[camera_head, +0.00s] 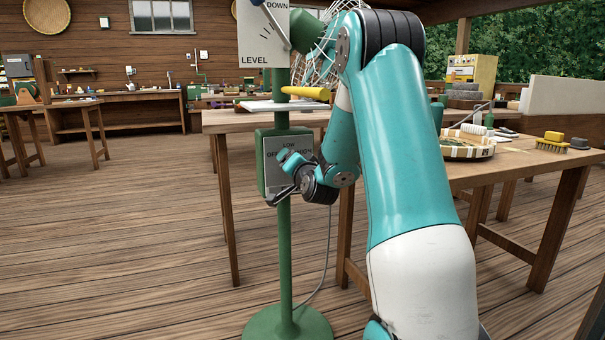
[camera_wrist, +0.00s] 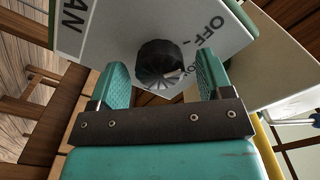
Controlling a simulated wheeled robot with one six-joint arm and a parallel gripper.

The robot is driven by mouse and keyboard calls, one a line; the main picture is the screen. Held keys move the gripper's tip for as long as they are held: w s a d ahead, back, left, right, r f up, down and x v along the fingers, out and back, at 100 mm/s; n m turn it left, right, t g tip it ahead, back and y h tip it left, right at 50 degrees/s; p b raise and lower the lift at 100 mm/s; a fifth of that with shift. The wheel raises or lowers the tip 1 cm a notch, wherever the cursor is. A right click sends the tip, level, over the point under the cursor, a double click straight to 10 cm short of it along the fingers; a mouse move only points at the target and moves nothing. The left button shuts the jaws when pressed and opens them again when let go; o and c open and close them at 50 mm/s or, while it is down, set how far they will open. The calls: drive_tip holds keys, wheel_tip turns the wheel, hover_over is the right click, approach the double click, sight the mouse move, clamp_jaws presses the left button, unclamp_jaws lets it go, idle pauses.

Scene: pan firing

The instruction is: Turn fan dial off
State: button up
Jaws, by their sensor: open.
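The fan dial (camera_wrist: 160,65) is a round black ribbed knob with a light mark on its lower right. It sits on a pale plate (camera_wrist: 105,45) lettered "FAN" and "OFF". In the wrist view my gripper (camera_wrist: 164,76) is open, with one teal finger on each side of the dial and gaps visible between. I cannot tell how deep the fingers reach along it. In the head view the green control box (camera_head: 262,165) is on a green post, and my gripper (camera_head: 279,179) is in front of its plate. The dial is hidden there.
A "LEVEL" panel (camera_head: 252,42) with a lever is higher on the post, with a yellow bar (camera_head: 306,92) below it. A wire fan cage (camera_head: 318,62) is behind my arm. A wooden table (camera_head: 222,122) stands behind the post. The floor to the left is clear.

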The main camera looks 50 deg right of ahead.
drive_tip(key=b+v, duration=1.2)
drive_tip(key=v, duration=0.4)
drive_tip(key=shift+s+a, duration=0.25)
drive_tip(key=shift+a, duration=0.05)
